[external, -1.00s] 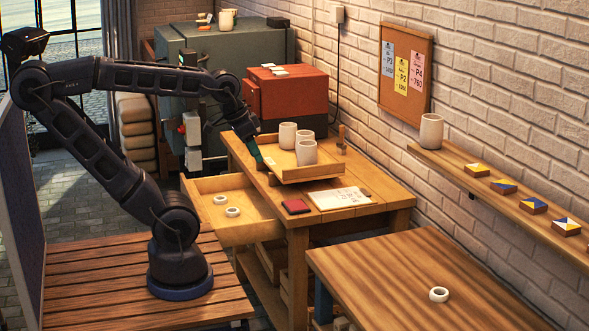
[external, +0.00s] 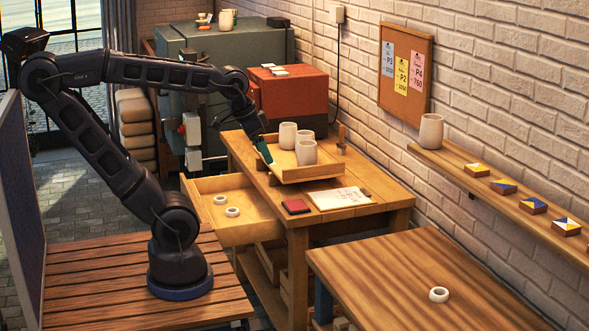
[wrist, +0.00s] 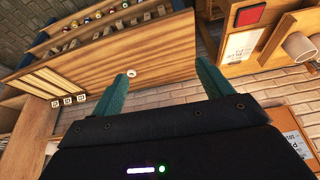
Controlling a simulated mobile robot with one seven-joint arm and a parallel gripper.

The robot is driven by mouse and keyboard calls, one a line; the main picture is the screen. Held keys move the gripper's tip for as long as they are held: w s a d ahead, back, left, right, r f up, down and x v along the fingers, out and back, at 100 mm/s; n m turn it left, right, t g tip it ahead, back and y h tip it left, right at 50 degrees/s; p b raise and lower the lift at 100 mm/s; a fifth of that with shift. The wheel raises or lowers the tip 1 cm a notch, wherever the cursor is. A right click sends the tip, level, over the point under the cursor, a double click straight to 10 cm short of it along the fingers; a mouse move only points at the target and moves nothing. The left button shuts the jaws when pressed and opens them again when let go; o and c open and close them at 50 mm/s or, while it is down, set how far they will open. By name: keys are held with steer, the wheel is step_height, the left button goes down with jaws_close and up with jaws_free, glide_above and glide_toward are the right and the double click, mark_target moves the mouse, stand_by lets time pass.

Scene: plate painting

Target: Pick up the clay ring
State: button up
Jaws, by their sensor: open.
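A small white clay ring (external: 439,294) lies flat on the bare front table (external: 380,265). In the wrist view a white ring (wrist: 131,74) shows on a wooden table top, beside the left fingertip in the picture; it looks far below. Two more pale rings, one (external: 220,199) behind the other (external: 232,212), lie in the open drawer (external: 255,232). My gripper (external: 264,150) is by the left edge of the cup tray, well away from the front table. In the wrist view its teal fingers (wrist: 165,67) are spread, with nothing between them.
A wooden tray (external: 318,176) with cups (external: 306,152) stands on the back workbench, near my gripper. A red book (external: 296,206) and a paper sheet (external: 338,198) lie in front of it. A wall shelf (external: 480,192) holds a cup and painted tiles. The front table is otherwise clear.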

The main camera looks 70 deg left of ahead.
steer(key=w+d+m+g+h, duration=0.1)
steer(key=w+d+m, duration=0.35)
steer(key=w, duration=0.95)
steer(key=m+g+h, duration=0.2)
steer(key=m, duration=0.6)
glide_above(440, 292)
steer(key=a, duration=0.2)
steer(key=f, duration=3.4)
steer(key=shift+s+d+f, duration=0.1)
steer(key=shift+s+d, duration=0.15)
steer(key=shift+a+x, duration=0.15)
steer(key=shift+x, duration=1.2)
steer(key=shift+a+x, duration=0.1)
steer(key=shift+x, duration=1.3)
steer(key=shift+s, duration=0.2)
steer(key=c, duration=1.1)
